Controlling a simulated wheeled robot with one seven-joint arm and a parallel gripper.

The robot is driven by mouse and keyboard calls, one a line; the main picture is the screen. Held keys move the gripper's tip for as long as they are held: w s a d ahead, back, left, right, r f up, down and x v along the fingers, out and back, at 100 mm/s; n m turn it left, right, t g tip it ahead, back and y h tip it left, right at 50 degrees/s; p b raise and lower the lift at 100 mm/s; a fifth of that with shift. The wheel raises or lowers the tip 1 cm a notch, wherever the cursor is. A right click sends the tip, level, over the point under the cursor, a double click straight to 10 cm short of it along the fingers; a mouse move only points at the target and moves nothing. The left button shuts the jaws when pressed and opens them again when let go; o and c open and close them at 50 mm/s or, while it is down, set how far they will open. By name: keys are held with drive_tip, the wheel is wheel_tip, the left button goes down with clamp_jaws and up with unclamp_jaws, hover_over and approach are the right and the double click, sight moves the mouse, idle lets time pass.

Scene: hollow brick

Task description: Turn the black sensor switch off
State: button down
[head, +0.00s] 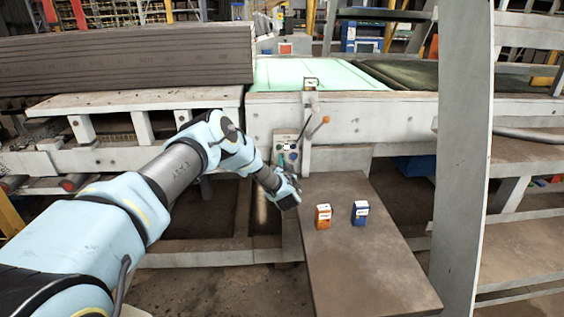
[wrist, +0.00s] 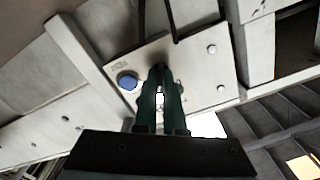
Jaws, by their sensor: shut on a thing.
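A pale control panel (head: 284,135) is fixed to the machine frame behind the end of my arm. It also fills the middle of the wrist view (wrist: 205,62), tilted, with a blue round button (wrist: 127,80) and pale bolts. The black sensor switch (wrist: 158,68) is at the fingertips, mostly hidden by them. My gripper (wrist: 160,80) has dark green fingers, with their tips close together at the panel and shut on the switch. In the head view my gripper (head: 281,162) is small and partly hidden by the wrist. The switch's position cannot be made out.
A brown table (head: 350,255) below right of the panel bears an orange box (head: 323,217) and a blue box (head: 360,213). A thin lever with an orange knob (head: 326,119) stands right of the panel. A grey post (head: 463,160) rises on the right.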

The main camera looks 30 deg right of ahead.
drive_tip(key=shift+f+b, duration=0.1)
drive_tip(key=shift+b, duration=0.35)
drive_tip(key=shift+n+b, duration=6)
drive_tip(key=shift+b, duration=0.85)
drive_tip(key=shift+a, duration=0.1)
drive_tip(key=c, duration=1)
unclamp_jaws()
drive_tip(key=b+v, duration=0.2)
drive_tip(key=v, duration=0.8)
drive_tip(key=shift+s, duration=0.35)
